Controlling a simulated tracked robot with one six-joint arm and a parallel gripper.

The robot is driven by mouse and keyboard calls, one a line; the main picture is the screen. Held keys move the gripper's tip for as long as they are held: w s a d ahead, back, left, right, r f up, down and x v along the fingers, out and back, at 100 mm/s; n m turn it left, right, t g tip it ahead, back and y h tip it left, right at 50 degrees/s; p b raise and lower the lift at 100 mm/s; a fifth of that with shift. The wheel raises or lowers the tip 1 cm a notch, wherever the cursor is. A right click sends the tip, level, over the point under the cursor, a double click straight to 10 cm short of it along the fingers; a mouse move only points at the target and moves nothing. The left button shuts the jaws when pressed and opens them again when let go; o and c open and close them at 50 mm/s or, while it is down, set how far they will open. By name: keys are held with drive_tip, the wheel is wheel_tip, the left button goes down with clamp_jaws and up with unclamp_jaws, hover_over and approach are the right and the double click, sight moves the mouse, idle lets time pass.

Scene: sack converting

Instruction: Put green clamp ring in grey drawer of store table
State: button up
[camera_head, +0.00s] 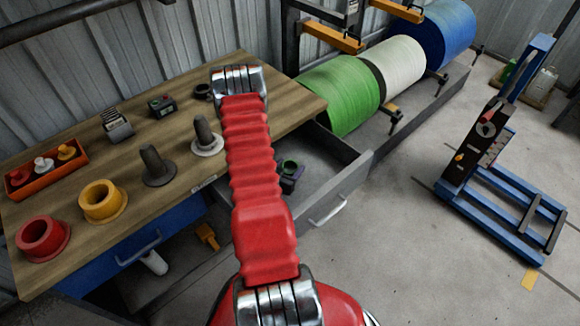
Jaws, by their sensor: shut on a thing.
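The grey drawer (335,165) of the store table (75,199) is pulled open at the table's right end, its handle facing the front right. The green clamp ring (290,164) shows small over the drawer, just right of my red arm. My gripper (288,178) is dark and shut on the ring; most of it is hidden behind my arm. I cannot tell whether the ring touches the drawer floor. The drawer's left part is also hidden by my arm.
On the table stand a red flanged collar (43,239), a yellow one (102,202), dark spindles (157,166) and an orange tray (46,167) of small parts. A blue drawer (140,250) is below. Large green, white and blue rolls (341,93) lie behind; a blue lift (500,200) stands right.

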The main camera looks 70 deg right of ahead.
drive_tip(key=shift+f, duration=0.6)
drive_tip(key=o, duration=1.5)
drive_tip(key=shift+s+f, duration=0.1)
drive_tip(key=shift+a+r, duration=0.1)
drive_tip(key=shift+r, duration=0.6)
drive_tip(key=v, duration=0.7)
drive_tip(key=shift+a+r, duration=0.15)
